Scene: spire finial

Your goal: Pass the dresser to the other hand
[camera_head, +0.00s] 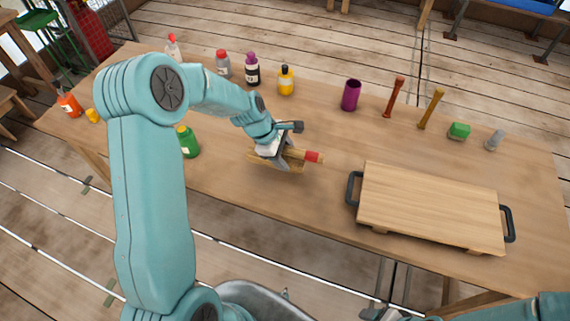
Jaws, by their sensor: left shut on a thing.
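My right arm comes in at the bottom right. What seems to be its right gripper (383,314) is cut off by the bottom edge, well apart from the dresser, and its jaws cannot be made out.
A wooden board with dark handles (430,205) lies on the table's right part. Several bottles, a purple cup (351,95), two upright wooden tools, a green block (459,131) and a grey piece (494,140) line the back. A green bottle (187,142) stands left of the gripper.

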